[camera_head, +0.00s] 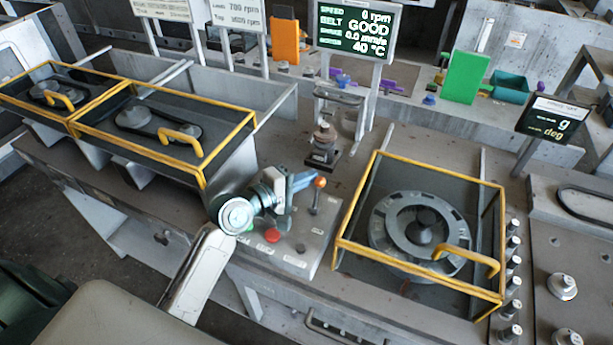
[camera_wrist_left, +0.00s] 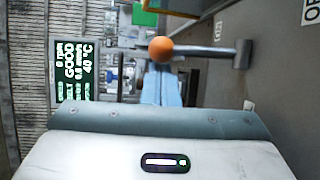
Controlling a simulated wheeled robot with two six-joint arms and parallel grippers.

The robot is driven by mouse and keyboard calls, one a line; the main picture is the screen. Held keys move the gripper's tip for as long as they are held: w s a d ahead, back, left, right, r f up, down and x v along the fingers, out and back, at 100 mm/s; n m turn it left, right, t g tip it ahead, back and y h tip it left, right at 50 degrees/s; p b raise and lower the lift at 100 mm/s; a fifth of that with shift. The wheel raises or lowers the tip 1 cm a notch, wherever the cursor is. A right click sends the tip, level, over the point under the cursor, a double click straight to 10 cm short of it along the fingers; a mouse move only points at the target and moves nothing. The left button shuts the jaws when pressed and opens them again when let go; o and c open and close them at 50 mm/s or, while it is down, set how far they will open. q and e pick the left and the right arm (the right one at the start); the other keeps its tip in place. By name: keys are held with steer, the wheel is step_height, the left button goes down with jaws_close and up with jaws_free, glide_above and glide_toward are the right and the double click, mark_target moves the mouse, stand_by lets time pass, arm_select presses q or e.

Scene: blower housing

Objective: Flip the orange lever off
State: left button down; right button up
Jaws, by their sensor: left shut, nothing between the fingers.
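The orange lever is a grey shaft with an orange ball knob (camera_head: 320,182) on the sloped control box, with the knob upward. In the left wrist view the orange knob (camera_wrist_left: 160,49) sits just past my fingertips, and its shaft runs to the right. My left gripper (camera_head: 304,181) is shut and empty, its light-blue fingers at the left side of the knob. The shut fingers also show in the left wrist view (camera_wrist_left: 161,80). I cannot tell whether the tips touch the knob. My right gripper is not in view.
A red button (camera_head: 272,236) is on the control box (camera_head: 312,235) below my gripper. A yellow-framed guard (camera_head: 343,225) covers a round blower housing to the right. Two yellow-framed covers (camera_head: 150,155) stand to the left. A display (camera_head: 352,38) reads 0 rpm and GOOD.

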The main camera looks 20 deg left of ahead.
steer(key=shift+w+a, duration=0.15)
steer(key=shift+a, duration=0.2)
arm_select(q)
steer(key=shift+f, duration=0.1)
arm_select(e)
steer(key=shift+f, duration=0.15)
arm_select(q)
steer(key=shift+b, duration=0.3)
steer(key=shift+s, duration=0.15)
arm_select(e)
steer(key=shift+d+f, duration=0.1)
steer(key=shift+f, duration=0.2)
arm_select(q)
steer(key=shift+s+r+m+t+h+b, duration=0.2)
steer(key=shift+m+t+h+b, duration=0.1)
steer(key=shift+t+b, duration=0.25)
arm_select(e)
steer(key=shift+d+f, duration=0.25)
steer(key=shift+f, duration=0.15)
